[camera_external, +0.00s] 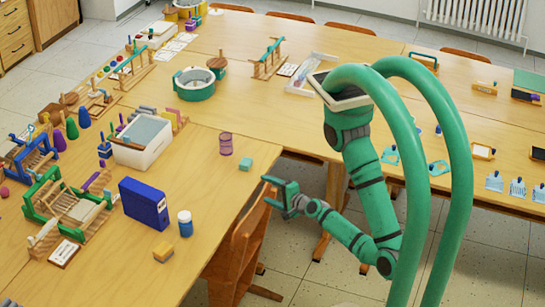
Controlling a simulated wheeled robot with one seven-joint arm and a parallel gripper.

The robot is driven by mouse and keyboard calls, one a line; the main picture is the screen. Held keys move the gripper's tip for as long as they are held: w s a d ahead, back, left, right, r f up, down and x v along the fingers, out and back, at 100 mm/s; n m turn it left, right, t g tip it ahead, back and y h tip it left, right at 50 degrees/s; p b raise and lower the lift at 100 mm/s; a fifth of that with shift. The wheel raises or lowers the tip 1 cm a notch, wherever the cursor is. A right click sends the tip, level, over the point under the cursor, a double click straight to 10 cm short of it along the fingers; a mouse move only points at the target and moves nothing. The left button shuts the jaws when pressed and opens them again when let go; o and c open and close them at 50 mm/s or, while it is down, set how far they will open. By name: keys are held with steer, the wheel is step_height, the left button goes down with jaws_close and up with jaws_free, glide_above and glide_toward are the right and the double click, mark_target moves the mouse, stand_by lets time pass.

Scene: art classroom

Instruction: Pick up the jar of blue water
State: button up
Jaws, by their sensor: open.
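A small blue jar with a white top (185,224) stands upright on the near left table, just right of a dark blue box. It is the thing that best fits the jar of blue water; its contents cannot be made out at this size. My gripper (269,191) is at the table's right edge, to the right of the jar and farther back, clearly apart from it. Its jaws are open, point left, and hold nothing.
The dark blue box (145,204), an orange-and-grey block (163,252), a teal block (246,164) and a purple cylinder (225,144) stand around the jar. A wooden chair (245,250) is below my gripper. Bare tabletop lies between jar and gripper.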

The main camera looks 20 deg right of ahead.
mark_target(191, 219)
steer(key=a+m+g+y, duration=0.1)
steer(key=a+g+y, duration=0.1)
steer(key=a, duration=0.4)
steer(key=a+m+g+y, duration=0.1)
steer(key=a+g+y, duration=0.2)
steer(key=a, duration=0.4)
steer(key=a+r+m+g+y, duration=0.1)
steer(key=a+m+g+y, duration=0.1)
steer(key=a, duration=0.5)
steer(key=shift+s+a+g+y, duration=0.1)
steer(key=shift+s+g+y, duration=0.15)
steer(key=shift+g+y, duration=0.4)
steer(key=s+a+g, duration=0.1)
steer(key=g, duration=0.1)
steer(key=s+a+g, duration=0.1)
steer(key=a+g, duration=0.1)
steer(key=shift+s+a+f+m+h, duration=0.2)
steer(key=shift+a+m+h, duration=0.1)
steer(key=shift+m, duration=0.1)
steer(key=x, duration=0.5)
steer(key=shift+a, duration=0.25)
steer(key=shift+r+x, duration=0.2)
steer(key=shift+x, duration=2.5)
steer(key=shift+s, duration=0.1)
steer(key=shift+r, duration=0.1)
steer(key=c, duration=1.3)
steer(key=shift+c, duration=0.2)
